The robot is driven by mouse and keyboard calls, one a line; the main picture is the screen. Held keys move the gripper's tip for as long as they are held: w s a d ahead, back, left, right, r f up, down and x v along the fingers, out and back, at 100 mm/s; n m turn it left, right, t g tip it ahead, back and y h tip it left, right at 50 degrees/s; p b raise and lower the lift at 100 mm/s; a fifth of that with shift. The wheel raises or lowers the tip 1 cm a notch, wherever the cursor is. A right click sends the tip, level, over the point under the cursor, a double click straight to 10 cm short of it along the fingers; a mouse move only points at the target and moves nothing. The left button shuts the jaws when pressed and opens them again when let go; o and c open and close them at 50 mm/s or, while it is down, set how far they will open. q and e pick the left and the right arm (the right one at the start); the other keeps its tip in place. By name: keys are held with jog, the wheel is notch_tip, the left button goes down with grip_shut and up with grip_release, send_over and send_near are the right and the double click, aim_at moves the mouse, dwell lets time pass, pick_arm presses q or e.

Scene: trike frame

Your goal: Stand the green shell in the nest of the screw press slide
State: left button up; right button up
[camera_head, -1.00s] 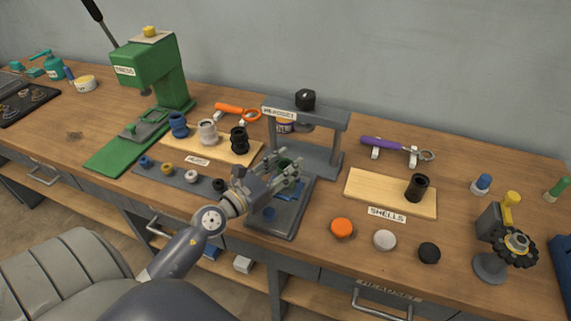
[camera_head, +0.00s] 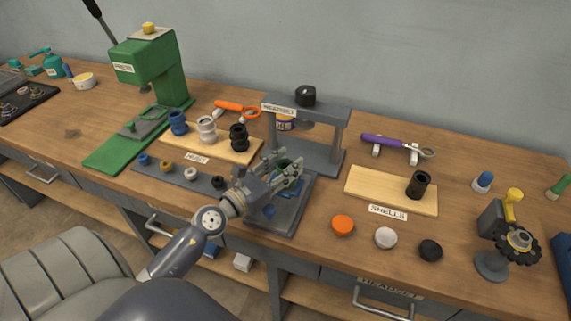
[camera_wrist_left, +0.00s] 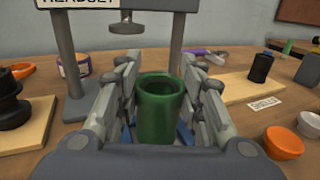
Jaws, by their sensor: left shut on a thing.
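My left gripper (camera_head: 288,170) is shut on the green shell (camera_wrist_left: 160,106), which stands upright between the fingers in the left wrist view. In the head view the fingers hide most of the shell; a little green (camera_head: 284,162) shows. The grey screw press (camera_head: 306,112), labelled HEADSET, stands behind the gripper with its black knob on top. The gripper is over the front of the press base (camera_head: 281,222), where the slide has blue parts (camera_head: 290,187). The nest is hidden by the gripper and shell, so I cannot tell whether the shell touches it. My right gripper is not in view.
A wooden SHELLS board (camera_head: 366,187) holds a black shell (camera_head: 418,185). Orange (camera_head: 343,225), white (camera_head: 385,237) and black (camera_head: 430,250) caps lie in front.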

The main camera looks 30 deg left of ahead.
pick_arm(q)
jog(key=shift+f, duration=0.35)
jog(key=o, duration=1.4)
jog(key=shift+s+f, duration=0.1)
jog(key=shift+s, duration=0.05)
jog(key=s, duration=0.4)
jog(key=s+a, duration=0.1)
jog(key=s, duration=0.2)
jog(key=s+a, duration=0.1)
jog(key=s, duration=0.3)
jog(key=shift+s, duration=0.3)
